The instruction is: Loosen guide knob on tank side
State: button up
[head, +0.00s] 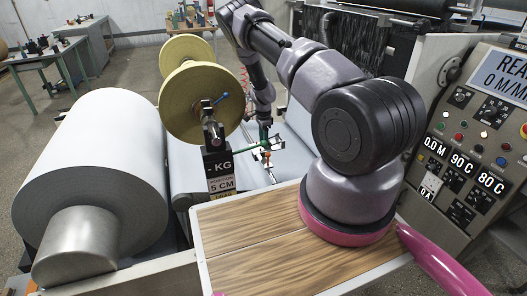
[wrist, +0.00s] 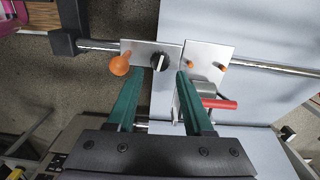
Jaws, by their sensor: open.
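In the wrist view, a black knob (wrist: 159,62) with a white pointer sits on a metal plate (wrist: 140,50) clamped on a steel rail (wrist: 100,46). An orange ball knob (wrist: 120,65) is at the plate's left. I cannot tell for sure which is the guide knob. My gripper (wrist: 157,76) is open, its two green fingers pointing toward the plate; the black knob lies between the fingertip lines, just beyond them. I see no contact. In the head view my gripper (head: 265,136) is small, above the guide assembly (head: 263,155), and details there are unclear.
A second plate (wrist: 207,55) with orange pegs stands right of the black knob. A red-handled roller (wrist: 219,103) is close to the right finger. In the head view, a large paper roll (head: 100,150), a yellow roll (head: 195,95) and a control panel (head: 475,130) surround the work area.

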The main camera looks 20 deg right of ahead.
aim_at(264, 152)
notch_tip(264, 152, down, 6)
jog(key=shift+r, duration=0.2)
grip_shut()
